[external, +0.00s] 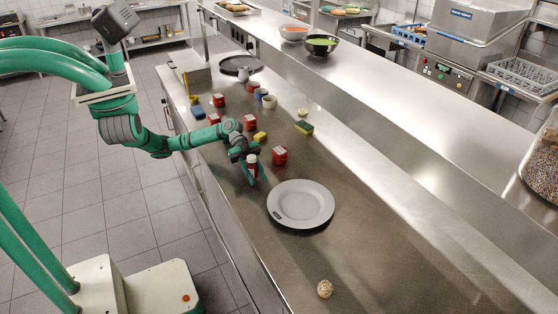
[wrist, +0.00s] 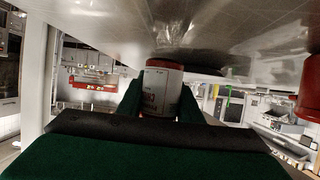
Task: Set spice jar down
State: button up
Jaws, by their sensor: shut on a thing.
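The spice jar (external: 252,162) is a small red and white jar held at the end of my arm, at the left edge of the counter in the external view. In the wrist view, the jar (wrist: 161,88) shows a red end and a white label with red lettering, between the two fingers. My gripper (external: 251,171) is shut on it. The jar is over or near the steel counter (external: 262,257); I cannot tell if it touches. The fingers hide part of its sides.
A grey plate (external: 315,204) lies just right of the gripper. A red can (external: 280,155) stands close by. Several red cans, a yellow block (external: 260,137) and a sponge (external: 304,128) are farther back. A small pale ball (external: 324,289) lies in front. The front counter is mostly clear.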

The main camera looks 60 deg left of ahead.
jog(key=shift+f, duration=1.1)
jog(key=shift+f, duration=0.1)
jog(key=o, duration=1.1)
jog(key=v, duration=1.2)
jog(key=shift+a, duration=0.1)
